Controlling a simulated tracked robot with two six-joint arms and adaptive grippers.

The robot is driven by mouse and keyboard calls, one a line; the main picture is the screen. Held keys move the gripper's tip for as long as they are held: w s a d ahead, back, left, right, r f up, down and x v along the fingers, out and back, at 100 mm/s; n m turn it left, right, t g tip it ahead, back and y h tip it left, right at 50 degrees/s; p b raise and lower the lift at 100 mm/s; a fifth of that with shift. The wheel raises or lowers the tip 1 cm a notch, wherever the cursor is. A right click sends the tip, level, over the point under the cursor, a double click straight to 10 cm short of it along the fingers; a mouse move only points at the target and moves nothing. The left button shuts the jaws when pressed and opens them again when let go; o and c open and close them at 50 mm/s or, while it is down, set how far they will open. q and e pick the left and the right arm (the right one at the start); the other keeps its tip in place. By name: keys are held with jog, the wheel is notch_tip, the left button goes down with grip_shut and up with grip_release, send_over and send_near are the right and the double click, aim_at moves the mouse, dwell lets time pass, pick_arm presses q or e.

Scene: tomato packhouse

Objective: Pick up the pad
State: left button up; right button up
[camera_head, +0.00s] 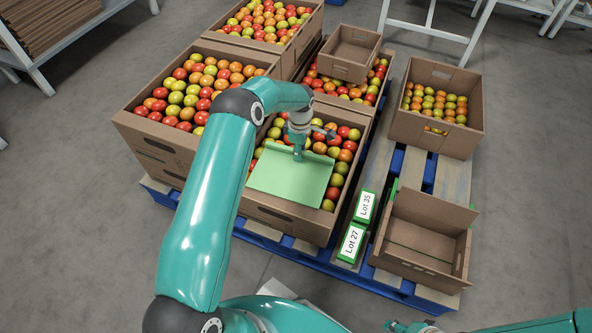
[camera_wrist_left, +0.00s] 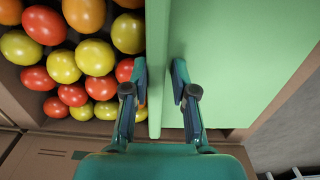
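The pad is a light green sheet (camera_head: 290,178) lying on top of the tomatoes in the front middle cardboard box. A raised strip runs along its far edge. My left gripper (camera_head: 298,154) reaches down from above at that edge. In the left wrist view the pad (camera_wrist_left: 235,60) fills the right half. The left gripper's fingers (camera_wrist_left: 158,78) stand apart, one on each side of the strip, with small gaps seeming to remain. Part of my right gripper (camera_head: 398,326) shows at the bottom edge of the head view; its fingers are not clear.
The box (camera_head: 285,222) stands on a blue pallet (camera_head: 285,250) among other tomato boxes. An open, empty box (camera_head: 425,240) stands at the front right. Green holders labelled Lot 35 (camera_head: 365,206) and Lot 27 (camera_head: 351,243) stand between them. Grey floor lies around.

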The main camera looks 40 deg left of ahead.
pick_arm(q)
jog(key=shift+s+f, duration=0.1)
grip_shut()
